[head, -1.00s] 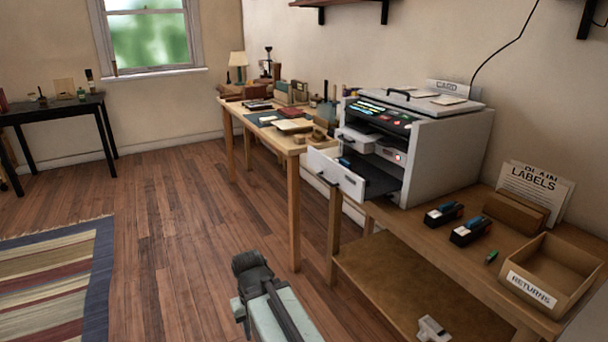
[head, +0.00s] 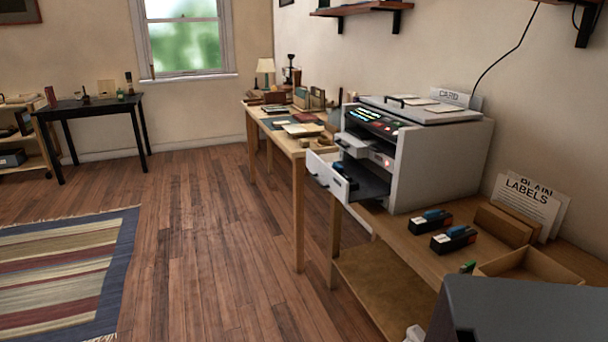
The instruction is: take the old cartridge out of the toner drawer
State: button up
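The grey-white printer (head: 445,160) stands on the wooden bench at right. Its toner drawer (head: 322,176) is pulled out toward the left. A small dark and blue thing (head: 346,171) shows just behind the drawer front; it looks like a cartridge but is mostly hidden. My gripper is not in view. A dark grey block at the lower right, perhaps part of my arm, covers the bench's near end.
The open returns box (head: 530,262) is partly hidden behind the dark block. A green item (head: 468,267) lies beside it. A labels sign (head: 530,200) leans by the wall. A cluttered table (head: 298,150) stands beyond the printer.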

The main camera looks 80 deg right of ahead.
aim_at(336, 166)
jog(key=u, duration=0.15)
jog(key=k, duration=0.9)
jog(key=z, duration=1.45)
jog(key=i, duration=1)
